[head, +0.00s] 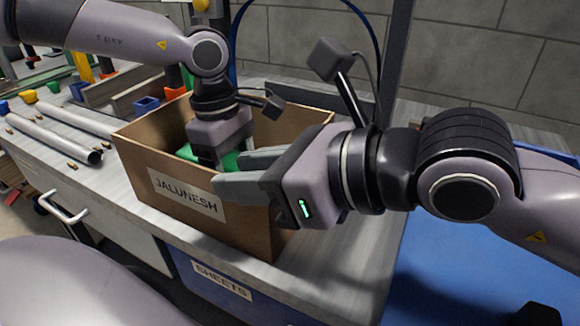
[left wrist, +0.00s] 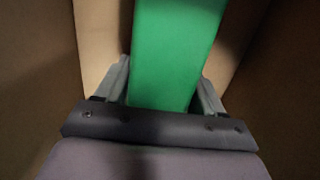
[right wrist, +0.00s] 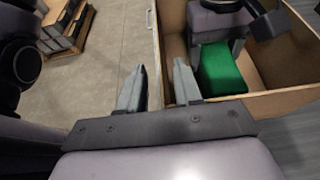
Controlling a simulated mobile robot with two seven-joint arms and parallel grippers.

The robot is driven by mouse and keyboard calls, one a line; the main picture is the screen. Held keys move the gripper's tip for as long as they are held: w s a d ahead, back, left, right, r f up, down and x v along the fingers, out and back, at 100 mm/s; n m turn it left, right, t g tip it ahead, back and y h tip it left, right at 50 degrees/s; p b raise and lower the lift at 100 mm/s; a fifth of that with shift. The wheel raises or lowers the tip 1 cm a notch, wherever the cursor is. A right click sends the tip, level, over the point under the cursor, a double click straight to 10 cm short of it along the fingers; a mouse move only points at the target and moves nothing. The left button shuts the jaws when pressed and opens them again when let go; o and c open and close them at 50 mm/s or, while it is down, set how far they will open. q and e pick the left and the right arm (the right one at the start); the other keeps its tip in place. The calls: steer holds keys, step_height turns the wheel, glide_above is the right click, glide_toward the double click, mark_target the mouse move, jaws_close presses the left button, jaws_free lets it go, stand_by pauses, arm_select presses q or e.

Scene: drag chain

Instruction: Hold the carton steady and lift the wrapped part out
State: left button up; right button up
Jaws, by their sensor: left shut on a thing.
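The open brown carton (head: 243,232), labelled JALUNESH, stands on the bench. The green wrapped part (head: 229,160) is inside it, also seen in the left wrist view (left wrist: 175,50) and right wrist view (right wrist: 220,72). My left gripper (head: 208,160) reaches down into the carton and is shut on the green part; its fingers lie along both sides in the left wrist view. My right gripper (head: 238,172) is open at the carton's near wall. In the right wrist view its fingers are apart on either side of the wall's rim (right wrist: 157,48). The part's lower end is hidden.
Grey tubes (head: 62,135) and small coloured pieces lie on the bench to the left. A blue bin (head: 215,285) labelled SHEETS is below the bench front. A grey block wall (head: 480,60) stands behind. Bench right of the carton is mostly clear.

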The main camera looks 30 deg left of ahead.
steer(key=shift+x, duration=1.15)
jaws_close()
arm_select(q)
steer(key=shift+r, duration=0.1)
step_height(320, 180, up, 16)
steer(key=shift+f, duration=0.25)
stand_by(1.5)
stand_by(0.3)
arm_select(e)
steer(key=shift+o, duration=0.4)
jaws_free()
